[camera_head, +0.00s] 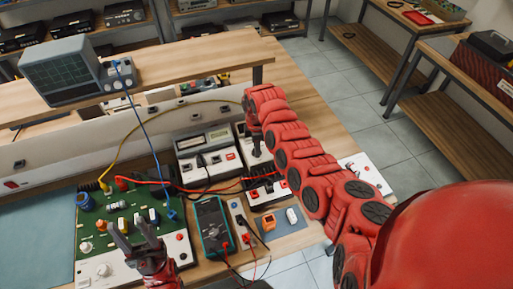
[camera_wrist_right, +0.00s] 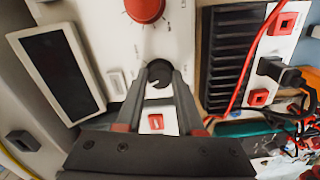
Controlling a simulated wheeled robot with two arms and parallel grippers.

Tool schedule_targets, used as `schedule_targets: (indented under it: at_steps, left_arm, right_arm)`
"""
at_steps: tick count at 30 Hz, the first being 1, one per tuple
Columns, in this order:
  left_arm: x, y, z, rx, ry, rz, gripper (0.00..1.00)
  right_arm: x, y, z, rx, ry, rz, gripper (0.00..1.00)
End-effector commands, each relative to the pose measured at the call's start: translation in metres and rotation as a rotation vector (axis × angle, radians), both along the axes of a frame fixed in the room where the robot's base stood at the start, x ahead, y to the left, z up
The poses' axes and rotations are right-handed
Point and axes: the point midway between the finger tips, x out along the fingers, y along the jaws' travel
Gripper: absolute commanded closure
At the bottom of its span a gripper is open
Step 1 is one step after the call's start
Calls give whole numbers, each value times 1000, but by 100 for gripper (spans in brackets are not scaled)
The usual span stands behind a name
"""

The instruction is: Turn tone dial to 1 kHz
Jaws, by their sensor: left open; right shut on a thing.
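In the right wrist view a black dial (camera_wrist_right: 159,75) with a light pointer mark sits on a white panel (camera_wrist_right: 180,35). The tips of my right gripper (camera_wrist_right: 159,80) are shut on this dial from both sides. The printing around it is too small to read, so I cannot tell its setting. In the head view my right gripper (camera_head: 257,147) reaches down to the white unit behind the red sockets; the dial is hidden there. My left gripper (camera_head: 128,232) is open and empty above the green circuit board (camera_head: 90,238).
A red knob (camera_wrist_right: 145,8) and a red button (camera_wrist_right: 156,121) flank the dial. A meter unit (camera_head: 208,150) stands left of my right gripper. A teal multimeter (camera_head: 212,230) and loose red, blue and yellow leads lie nearby. An oscilloscope (camera_head: 65,68) stands on the shelf behind.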

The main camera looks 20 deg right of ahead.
Motion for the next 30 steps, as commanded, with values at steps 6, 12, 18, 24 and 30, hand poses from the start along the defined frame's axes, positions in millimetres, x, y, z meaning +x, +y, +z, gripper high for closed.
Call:
schedule_targets:
  at_steps: [6, 12, 18, 24, 30]
  left_arm:
    - [0, 0, -11, 0, 0, 0, 50]
    - [0, 0, -20, 0, 0, 0, 50]
    - [0, 0, -24, 0, 0, 0, 50]
    - [0, 0, -26, 0, 0, 0, 50]
    - [0, 0, -25, 0, 0, 0, 50]
  right_arm:
    - [1, 0, -2, 1, -6, -169, 100]
    - [1, 1, -2, 0, -3, -283, 100]
    - [1, 0, 0, -1, -6, -352, 100]
    - [1, -1, 1, -1, -5, -377, 100]
    - [1, -1, 1, -1, -5, -379, 100]
